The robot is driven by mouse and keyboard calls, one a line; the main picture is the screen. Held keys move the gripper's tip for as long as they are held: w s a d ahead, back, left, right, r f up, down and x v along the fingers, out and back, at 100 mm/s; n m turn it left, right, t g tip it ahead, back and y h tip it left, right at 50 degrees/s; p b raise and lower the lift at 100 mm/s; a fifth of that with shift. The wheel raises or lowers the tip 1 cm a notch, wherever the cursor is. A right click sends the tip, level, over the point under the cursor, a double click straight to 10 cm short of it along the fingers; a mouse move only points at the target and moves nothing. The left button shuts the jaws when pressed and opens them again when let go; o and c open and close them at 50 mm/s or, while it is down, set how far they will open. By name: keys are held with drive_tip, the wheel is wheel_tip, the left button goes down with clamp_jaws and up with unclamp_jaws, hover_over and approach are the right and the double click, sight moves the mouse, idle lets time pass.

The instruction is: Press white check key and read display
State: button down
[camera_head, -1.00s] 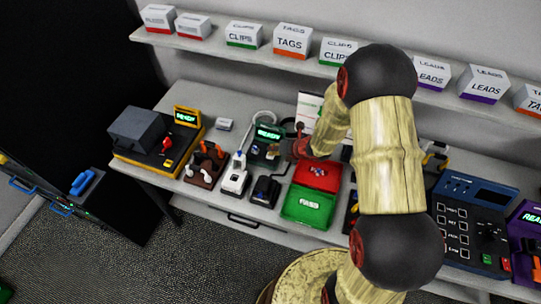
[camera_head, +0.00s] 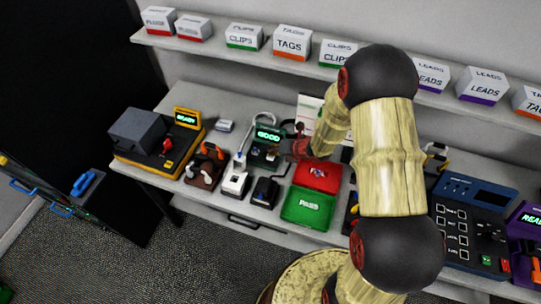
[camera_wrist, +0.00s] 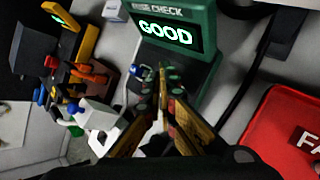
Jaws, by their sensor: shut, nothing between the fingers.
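The dark green tester (camera_head: 260,155) stands on the bench, and its display (camera_head: 267,134) is lit and reads "GOOD". In the wrist view the tester (camera_wrist: 209,25) is marked "...SE CHECK", the first letters being unclear, and its display (camera_wrist: 165,34) reads "GOOD" in bright green. My gripper (camera_wrist: 168,100) is shut and empty, its fingertips low at the tester's front, below the display. The white check key cannot be made out; the fingers may cover it. In the head view my gripper (camera_head: 280,151) is small and partly hidden by my arm.
A green PASS tray (camera_head: 308,206) and a red tray (camera_head: 318,174) lie right of the tester. A white plug block (camera_head: 235,183) and a black block (camera_head: 264,192) stand close in front. A yellow tester (camera_head: 150,145) is at the left, a blue keypad unit (camera_head: 470,215) at the right.

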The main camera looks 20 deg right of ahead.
drive_tip(key=shift+r, duration=0.25)
wheel_tip(320, 180, up, 5)
drive_tip(key=p, duration=0.4)
idle(0.3)
idle(0.7)
